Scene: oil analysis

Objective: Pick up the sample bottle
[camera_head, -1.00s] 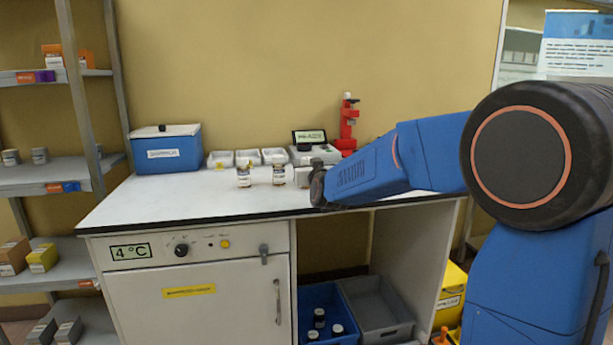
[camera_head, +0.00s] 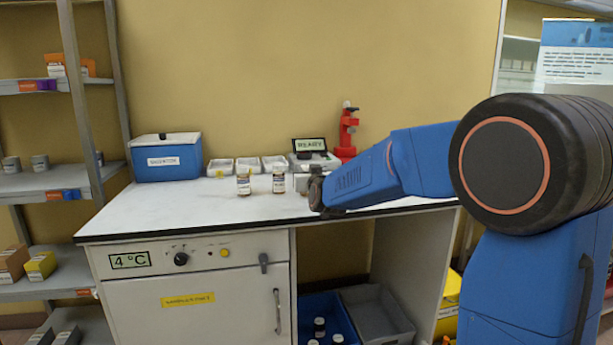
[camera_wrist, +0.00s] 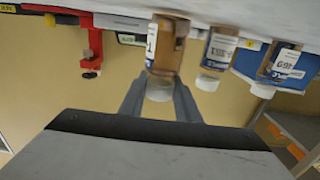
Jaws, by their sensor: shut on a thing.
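Several amber sample bottles with white labels and white caps are in view. In the wrist view, which looks upside down, one bottle (camera_wrist: 166,48) is between the two fingers of my gripper (camera_wrist: 158,88), which is shut on it near its white cap. Two more bottles stand beside it, a middle one (camera_wrist: 218,50) and a right one (camera_wrist: 279,66). In the head view those two stand free on the bench, a left one (camera_head: 244,184) and a right one (camera_head: 279,181). My gripper (camera_head: 313,187) is at the bench to their right, and it mostly hides the held bottle.
The white bench (camera_head: 165,205) has free room at its left front. A blue box (camera_head: 166,160), several white trays (camera_head: 247,166), an analyser with a green display (camera_head: 310,145) and a red stand (camera_head: 347,132) line the back. Shelves (camera_head: 45,185) stand at the left.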

